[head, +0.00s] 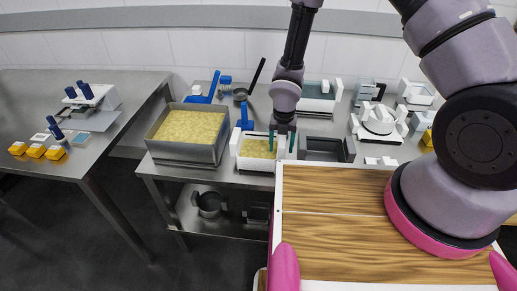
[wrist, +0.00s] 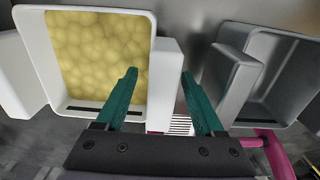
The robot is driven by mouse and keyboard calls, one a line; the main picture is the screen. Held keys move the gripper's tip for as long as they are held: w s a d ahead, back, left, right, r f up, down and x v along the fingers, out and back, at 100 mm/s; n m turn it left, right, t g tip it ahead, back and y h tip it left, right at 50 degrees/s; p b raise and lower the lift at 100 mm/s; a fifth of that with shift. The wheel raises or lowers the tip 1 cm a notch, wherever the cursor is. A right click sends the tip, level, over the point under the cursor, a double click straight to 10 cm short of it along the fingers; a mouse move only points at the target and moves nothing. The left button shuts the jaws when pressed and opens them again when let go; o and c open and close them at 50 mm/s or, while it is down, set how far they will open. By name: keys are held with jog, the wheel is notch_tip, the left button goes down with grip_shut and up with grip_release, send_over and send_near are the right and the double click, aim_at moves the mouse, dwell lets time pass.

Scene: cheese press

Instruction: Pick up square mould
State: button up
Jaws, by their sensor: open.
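A white square mould (head: 256,163) filled with yellow curd stands at the front of the middle table. In the wrist view the white mould (wrist: 31,60) shows from above at the left, with a block-like handle (wrist: 165,85) on its right side. My gripper (head: 282,147) is open, pointing down at that side. In the wrist view its green fingers (wrist: 158,76) appear on either side of the handle, the left one over the curd and the right one over the gap. I cannot tell how deep they reach. The mould's near edge is partly hidden.
An empty dark grey mould (head: 325,148) stands close to the right; it also shows in the wrist view (wrist: 232,85). A large steel tray of curd (head: 185,150) is at the left. A wooden board (head: 335,230) lies in front.

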jog(key=shift+f, duration=0.2)
grip_shut()
dwell(1.3)
